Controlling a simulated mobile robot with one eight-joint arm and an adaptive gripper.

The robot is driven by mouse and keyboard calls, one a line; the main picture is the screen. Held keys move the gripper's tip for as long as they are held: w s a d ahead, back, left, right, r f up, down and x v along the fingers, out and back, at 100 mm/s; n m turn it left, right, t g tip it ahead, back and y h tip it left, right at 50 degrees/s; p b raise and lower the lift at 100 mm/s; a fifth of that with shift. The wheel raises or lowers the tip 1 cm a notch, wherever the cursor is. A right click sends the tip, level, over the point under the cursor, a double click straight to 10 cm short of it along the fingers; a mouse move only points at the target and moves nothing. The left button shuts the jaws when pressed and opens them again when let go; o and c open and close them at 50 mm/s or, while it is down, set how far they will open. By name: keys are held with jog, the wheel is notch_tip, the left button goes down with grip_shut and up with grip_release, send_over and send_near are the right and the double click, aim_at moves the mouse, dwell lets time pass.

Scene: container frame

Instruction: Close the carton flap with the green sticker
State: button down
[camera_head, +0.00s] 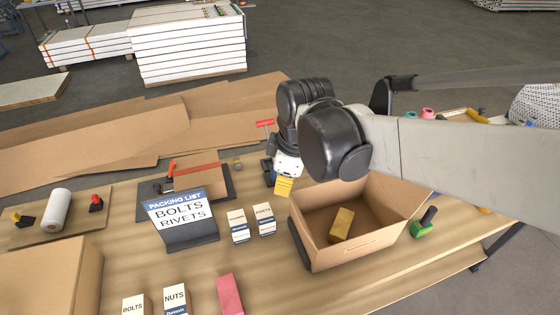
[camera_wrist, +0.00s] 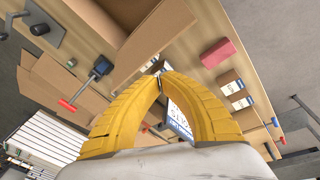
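The open carton (camera_head: 370,243) stands on the table in the head view, with a tan block (camera_head: 341,225) inside. Part of its brown cardboard, seemingly a raised flap (camera_wrist: 150,42), shows in the wrist view near the fingertips. I can make out no green sticker in either view. My gripper (camera_head: 284,187) is just left of the carton's far left corner in the head view, pointing down. Its yellow fingers (camera_wrist: 159,70) meet at the tips with nothing seen between them. Whether they touch the cardboard is unclear. My arm hides the carton's far side.
A packing list stand (camera_head: 181,216), two small boxes (camera_head: 252,222) and a pink block (camera_head: 229,295) are left of the carton. A green tape dispenser (camera_head: 424,224) stands close on its right. A larger cardboard box (camera_head: 50,278) fills the front left corner.

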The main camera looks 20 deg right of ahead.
jog(key=w+a+r+n+g+p, duration=0.2)
jog(key=w+n+p, duration=0.1)
jog(key=n+p, duration=0.25)
jog(key=d+f+b, duration=0.2)
jog(key=d+f, duration=0.1)
jog(key=f, duration=0.6)
jog(key=shift+n, duration=0.35)
jog(key=shift+d, duration=0.1)
jog(key=shift+w+r, duration=0.1)
